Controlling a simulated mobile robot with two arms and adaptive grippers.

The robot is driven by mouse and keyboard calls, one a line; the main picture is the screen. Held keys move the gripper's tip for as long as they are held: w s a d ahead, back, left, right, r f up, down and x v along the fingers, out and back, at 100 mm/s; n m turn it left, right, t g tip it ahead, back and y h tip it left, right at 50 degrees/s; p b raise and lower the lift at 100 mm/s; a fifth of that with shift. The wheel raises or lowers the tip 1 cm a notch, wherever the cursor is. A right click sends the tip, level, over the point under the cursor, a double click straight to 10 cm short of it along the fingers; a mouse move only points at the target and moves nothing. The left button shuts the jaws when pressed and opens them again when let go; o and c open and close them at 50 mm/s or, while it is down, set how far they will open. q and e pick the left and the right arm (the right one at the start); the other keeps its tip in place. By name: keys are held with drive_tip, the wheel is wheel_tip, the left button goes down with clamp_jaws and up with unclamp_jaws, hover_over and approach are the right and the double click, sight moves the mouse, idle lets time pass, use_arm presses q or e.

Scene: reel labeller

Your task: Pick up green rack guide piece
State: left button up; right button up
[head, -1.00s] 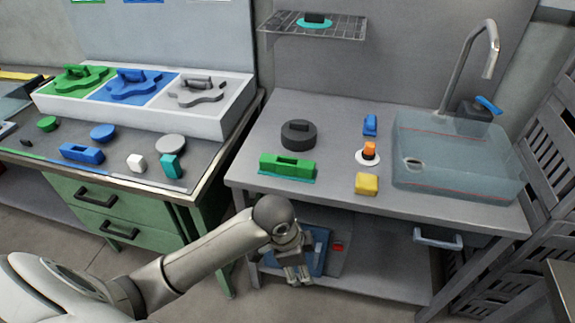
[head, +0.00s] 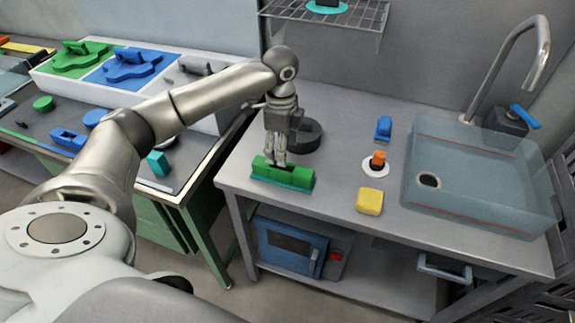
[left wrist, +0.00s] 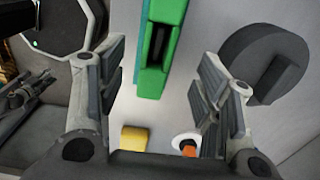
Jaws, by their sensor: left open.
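The green rack guide piece (head: 284,173) lies on the grey table near its left front edge, on a teal base strip. It is a long block with a slot in its top. My left gripper (head: 276,162) points down just above it, and its fingertips overlap the piece in the head view. In the left wrist view, the green piece (left wrist: 156,50) shows between the two open fingers of the left gripper (left wrist: 158,95), with a gap on both sides. I cannot tell the exact height left above it. My right gripper is out of view.
A dark round block (head: 305,135) stands close behind the gripper. A yellow block (head: 370,200), an orange piece on a white disc (head: 375,168) and a blue piece (head: 383,129) are to the right. The sink (head: 480,180) fills the table's right side. A wire shelf (head: 335,14) hangs above.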

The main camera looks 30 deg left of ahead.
sight(283, 169)
use_arm(q)
drive_tip(key=f, duration=0.3)
drive_tip(key=shift+s, duration=0.3)
drive_tip(key=shift+w+f, duration=0.15)
drive_tip(key=shift+f, duration=0.25)
wheel_tip(283, 169, down, 4)
drive_tip(key=shift+d+f+p, duration=0.1)
drive_tip(key=shift+f+p, duration=0.05)
drive_tip(key=shift+p, duration=0.7)
drive_tip(key=shift+w+f, duration=0.1)
drive_tip(key=shift+f, duration=0.15)
drive_tip(key=c, duration=1.1)
drive_tip(key=shift+r, duration=0.1)
drive_tip(key=shift+c, duration=0.7)
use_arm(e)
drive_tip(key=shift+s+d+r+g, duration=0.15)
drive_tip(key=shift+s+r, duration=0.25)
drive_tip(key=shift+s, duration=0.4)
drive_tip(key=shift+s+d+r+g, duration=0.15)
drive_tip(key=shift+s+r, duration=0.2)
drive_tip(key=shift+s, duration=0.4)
